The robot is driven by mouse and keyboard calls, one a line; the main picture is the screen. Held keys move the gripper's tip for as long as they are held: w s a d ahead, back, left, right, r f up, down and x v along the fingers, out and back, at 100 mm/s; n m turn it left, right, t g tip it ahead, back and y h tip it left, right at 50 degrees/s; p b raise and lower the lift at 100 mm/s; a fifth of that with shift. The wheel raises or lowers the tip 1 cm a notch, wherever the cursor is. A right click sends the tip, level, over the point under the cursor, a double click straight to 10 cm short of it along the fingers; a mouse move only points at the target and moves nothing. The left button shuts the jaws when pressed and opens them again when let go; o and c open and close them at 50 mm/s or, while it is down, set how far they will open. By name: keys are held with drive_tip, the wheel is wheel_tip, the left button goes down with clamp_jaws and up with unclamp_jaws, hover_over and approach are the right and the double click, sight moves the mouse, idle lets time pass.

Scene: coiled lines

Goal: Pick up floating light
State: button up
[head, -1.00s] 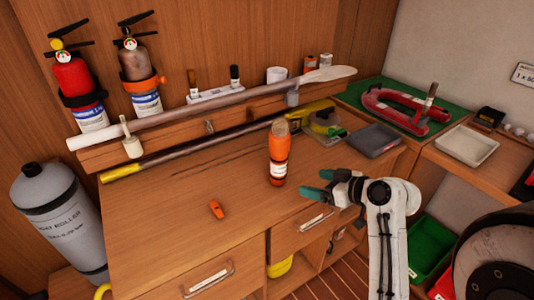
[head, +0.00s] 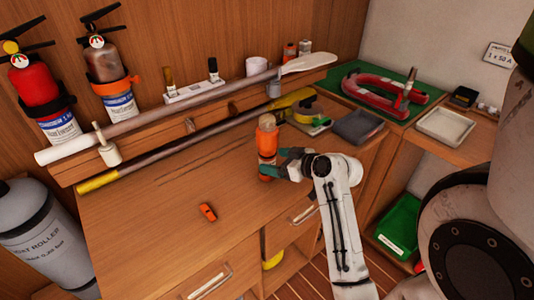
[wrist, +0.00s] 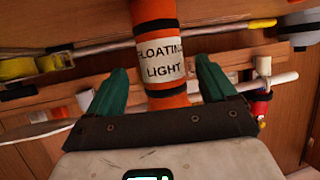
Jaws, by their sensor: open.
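The floating light (head: 267,140) is an orange cylinder with a paler top and dark bands. It stands upright on the wooden desk in the head view. In the wrist view the floating light (wrist: 160,62) shows a white label reading "FLOATING LIGHT". My gripper (head: 277,163) is at its lower part, and its green fingers partly cover it. In the wrist view my gripper (wrist: 162,85) is open, with one finger on each side of the light. Gaps show between both fingers and the light.
A small orange whistle-like item (head: 208,212) lies on the desk. Long poles, including a grey paddle (head: 180,110), run along the back ledge.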

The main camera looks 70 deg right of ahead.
sight(274, 160)
drive_tip(key=shift+p+x, duration=0.3)
drive_tip(key=shift+x, duration=1.5)
drive_tip(key=shift+w+a, duration=0.1)
drive_tip(key=shift+c, duration=0.4)
drive_tip(key=shift+r, duration=0.1)
drive_tip(key=c, duration=1.4)
drive_tip(key=shift+r, duration=0.1)
